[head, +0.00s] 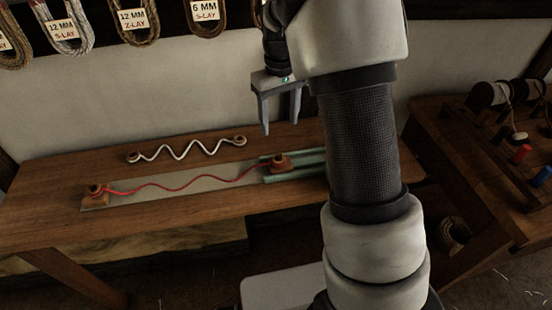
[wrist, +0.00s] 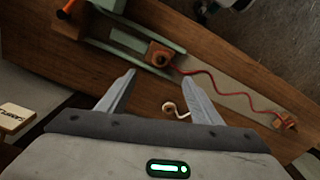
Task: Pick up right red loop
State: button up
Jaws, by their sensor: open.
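A wavy red rope (head: 190,184) runs between two brown end blocks on the bench. Its right end meets the right block (head: 279,162), beside green rails; the red loop there is too small to make out clearly. In the wrist view this block (wrist: 160,54) sits just beyond the fingertips, with the red rope (wrist: 215,82) leading off to the right. The left block (head: 95,194) holds the other rope end. My gripper (head: 281,124) is open and empty, pointing down above the bench near the right block; the wrist view shows its spread fingers (wrist: 158,76).
A wavy white rope (head: 185,151) lies behind the red one, between two small end pieces. The green rails (head: 300,166) run right, partly behind my arm. Labelled rope coils (head: 135,20) hang above. A second bench (head: 440,125) stands right. The bench's left part is clear.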

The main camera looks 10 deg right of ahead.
aim_at(279, 155)
notch_tip(279, 155, down, 14)
jog(key=shift+s+r+b, duration=0.1)
jog(key=shift+r+b, duration=0.15)
jog(key=shift+b, duration=0.3)
jog(key=c, duration=0.9)
